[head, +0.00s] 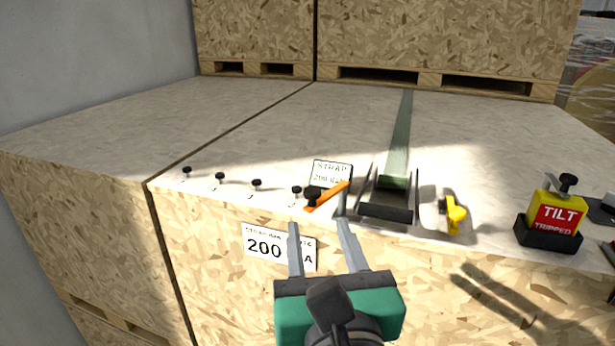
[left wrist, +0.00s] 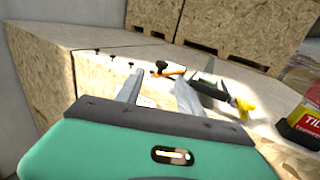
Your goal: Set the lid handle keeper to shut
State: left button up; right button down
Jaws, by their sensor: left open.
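An orange lever (head: 328,197) with a black knob lies at a slant on the crate top's front edge. A yellow catch-like piece (head: 455,214) stands to the right of the black strap buckle (head: 385,210). I cannot tell which of these is the lid handle keeper. My left gripper (head: 317,223) is open and empty, its fingers pointing at the crate edge just below the orange lever. In the left wrist view the orange lever (left wrist: 172,74) shows beyond the fingertips and the yellow piece (left wrist: 244,106) to their right. My right gripper is out of view.
Several small black knobs (head: 220,177) line the edge at left. A strap card (head: 331,175) stands behind the lever. A green strap (head: 400,135) runs back from the buckle. A red and yellow tilt indicator (head: 556,215) stands at right. The crate top (head: 270,140) behind is mostly clear.

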aim_at(312, 187)
pick_arm(q)
jog(key=w+p, duration=0.2)
jog(key=w, duration=0.3)
jog(key=w+a+p, duration=0.1)
jog(key=w+p, duration=0.1)
jog(key=w, duration=0.2)
jog(key=w+p, duration=0.2)
jog(key=w, duration=0.3)
jog(key=shift+w+a+p, duration=0.2)
jog(key=shift+w+p, duration=0.1)
jog(key=shift+w, duration=0.05)
jog(key=shift+s, duration=0.25)
jog(key=c, duration=0.4)
grip_shut()
